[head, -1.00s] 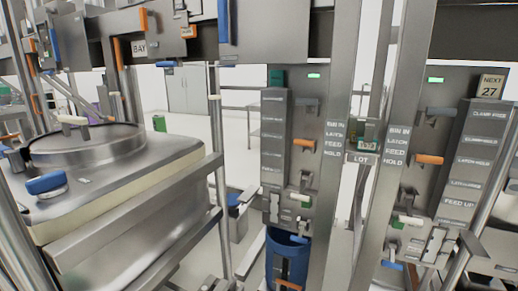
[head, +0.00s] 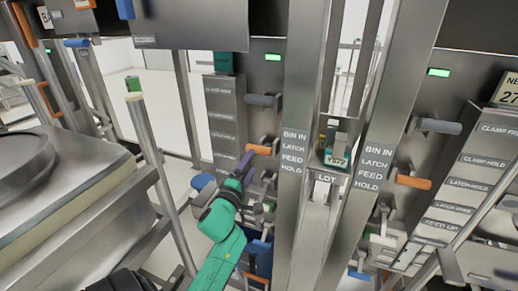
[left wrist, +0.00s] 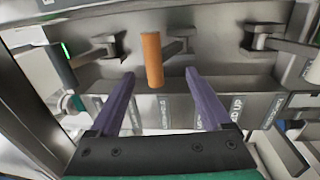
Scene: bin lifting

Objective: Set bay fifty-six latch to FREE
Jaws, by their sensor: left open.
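An orange latch handle (head: 258,149) sticks out from the left bay panel (head: 262,80), level with the LATCH word on the post. In the left wrist view the orange handle (left wrist: 152,60) lies between the finger lines, just beyond the fingertips, apart from both. My left gripper (head: 246,162) has purple fingers and a green arm; it is open and empty just in front of and below this handle. It also shows in the left wrist view (left wrist: 159,74). A similar orange handle (head: 412,182) is on the right bay panel. No bay number fifty-six is legible. My right gripper is not in view.
A grey handle (head: 263,100) sits above the orange one, below a lit green lamp (head: 273,57). Metal posts (head: 300,100) with printed labels flank a LOT tag (head: 336,160). A metal tank (head: 75,190) and upright rail (head: 152,150) stand left. A blue bin (head: 260,256) is below.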

